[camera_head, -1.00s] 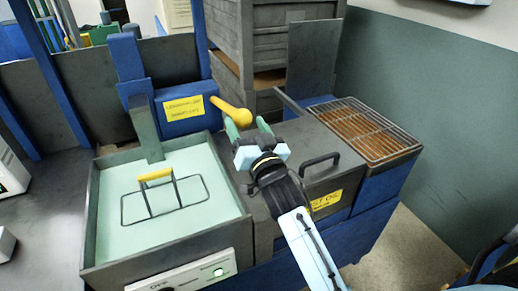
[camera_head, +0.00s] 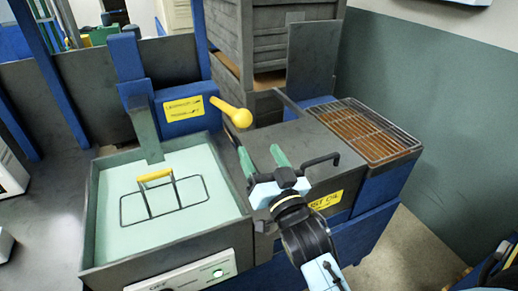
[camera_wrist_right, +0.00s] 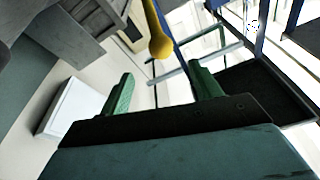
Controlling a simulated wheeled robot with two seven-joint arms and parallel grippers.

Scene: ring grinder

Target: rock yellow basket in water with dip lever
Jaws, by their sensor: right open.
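The basket (camera_head: 164,211) sits in the water (camera_head: 195,178) of the left tank, with its yellow handle (camera_head: 155,175) and the dark wire frame at the surface. The dip lever (camera_head: 232,112) has a yellow knob and sticks out to the right from a blue housing behind the tank; it also shows in the right wrist view (camera_wrist_right: 160,42), ahead of the fingers. My right gripper (camera_head: 262,157) is open and empty, in front of and below the knob and apart from it. Its green fingertips show in the right wrist view (camera_wrist_right: 160,90). My left gripper is not in view.
A wire grate (camera_head: 368,130) is at the right. Grey crates (camera_head: 270,40) stand behind. A control panel (camera_head: 185,278) is on the tank's front.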

